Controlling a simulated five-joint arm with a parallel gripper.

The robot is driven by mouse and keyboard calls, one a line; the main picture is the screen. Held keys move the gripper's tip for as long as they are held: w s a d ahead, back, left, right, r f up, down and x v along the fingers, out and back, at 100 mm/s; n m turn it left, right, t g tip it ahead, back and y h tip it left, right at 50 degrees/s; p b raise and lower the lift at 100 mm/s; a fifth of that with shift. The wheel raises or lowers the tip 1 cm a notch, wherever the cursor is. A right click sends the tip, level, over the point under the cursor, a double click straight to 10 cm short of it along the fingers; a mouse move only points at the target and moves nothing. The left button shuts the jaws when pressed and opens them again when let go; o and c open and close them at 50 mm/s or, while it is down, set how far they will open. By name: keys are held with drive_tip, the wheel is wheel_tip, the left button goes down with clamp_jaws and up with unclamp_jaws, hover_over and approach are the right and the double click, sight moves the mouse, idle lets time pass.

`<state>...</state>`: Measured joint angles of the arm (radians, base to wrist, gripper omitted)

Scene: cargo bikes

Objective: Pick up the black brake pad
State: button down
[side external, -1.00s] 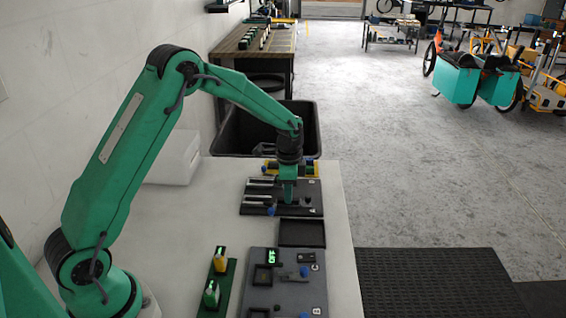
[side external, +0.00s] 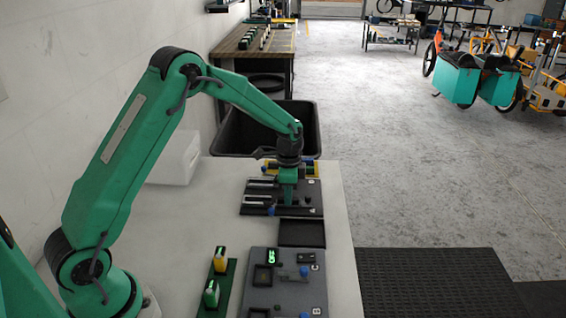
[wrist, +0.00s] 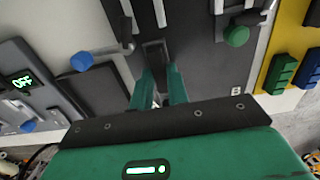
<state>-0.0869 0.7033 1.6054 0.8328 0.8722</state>
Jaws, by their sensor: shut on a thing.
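My gripper shows in the side external view (side external: 288,203), pointing down over the dark fixture board (side external: 255,186) at the far end of the white table. In the wrist view its two green fingers (wrist: 160,80) are close together, shut on the black brake pad (wrist: 155,54). The pad is a small dark block at the fingertips, and the fingers hide part of it. It lies at the board's surface; I cannot tell whether it is clear of it. In the side external view the pad is hidden by the gripper.
Blue (wrist: 81,61) and green knobs (wrist: 236,36) flank the fingers. A yellow holder (wrist: 298,30) with green and blue blocks lies to the right. An empty black tray (side external: 302,233) and a grey panel (side external: 287,290) are nearer. A black bin (side external: 225,135) stands beyond the table.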

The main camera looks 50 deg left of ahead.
drive_tip(key=shift+r, duration=0.2)
drive_tip(key=shift+r, duration=3.15)
